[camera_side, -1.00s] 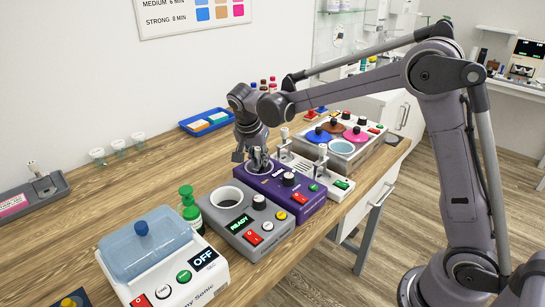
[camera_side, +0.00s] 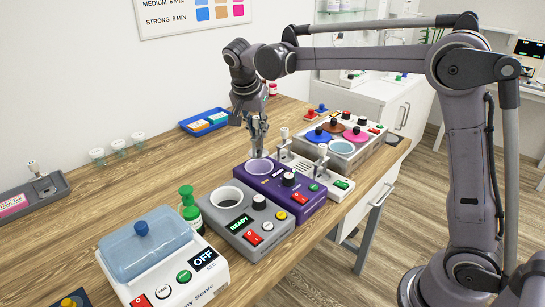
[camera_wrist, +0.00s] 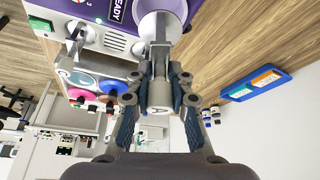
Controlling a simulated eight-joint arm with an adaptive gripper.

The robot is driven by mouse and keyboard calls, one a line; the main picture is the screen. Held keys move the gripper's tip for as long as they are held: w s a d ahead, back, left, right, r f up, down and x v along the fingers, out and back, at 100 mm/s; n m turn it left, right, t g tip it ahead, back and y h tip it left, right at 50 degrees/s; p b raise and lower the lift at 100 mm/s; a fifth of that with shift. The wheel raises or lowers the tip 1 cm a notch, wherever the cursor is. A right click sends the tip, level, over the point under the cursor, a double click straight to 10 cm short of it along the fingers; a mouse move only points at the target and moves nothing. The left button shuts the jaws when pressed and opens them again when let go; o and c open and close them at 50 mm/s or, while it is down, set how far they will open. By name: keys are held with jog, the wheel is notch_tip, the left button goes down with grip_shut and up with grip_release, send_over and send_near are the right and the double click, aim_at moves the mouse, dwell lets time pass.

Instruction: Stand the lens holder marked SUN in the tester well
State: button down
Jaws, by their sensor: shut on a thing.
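My gripper (camera_side: 257,132) is shut on a grey lens holder (camera_side: 257,147) and holds it upright just above the purple unit. The purple unit (camera_side: 297,205) has a round pale-rimmed well (camera_side: 250,168), directly below the holder. In the wrist view this well (camera_wrist: 176,24) is partly hidden behind the gripper and holder. I cannot tell whether the holder's tip is inside the rim.
A white rack (camera_side: 318,177) with two upright holders stands just right of the purple unit. A grey unit (camera_side: 262,238) with an open well and READY display stands nearer. Left table is mostly clear.

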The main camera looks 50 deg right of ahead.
jog(key=s+a+n+t+y, duration=0.1)
jog(key=s+a+n, duration=0.25)
jog(key=a, duration=1.05)
jog(key=shift+n, duration=0.45)
jog(key=shift+w+f, duration=0.2)
jog(key=shift+f, duration=2.05)
jog(key=shift+w+f, duration=0.15)
jog(key=shift+f, duration=2.05)
jog(key=shift+f, duration=0.3)
jog(key=c, duration=1.1)
grip_release()
jog(key=o, duration=0.3)
jog(key=shift+r, duration=0.1)
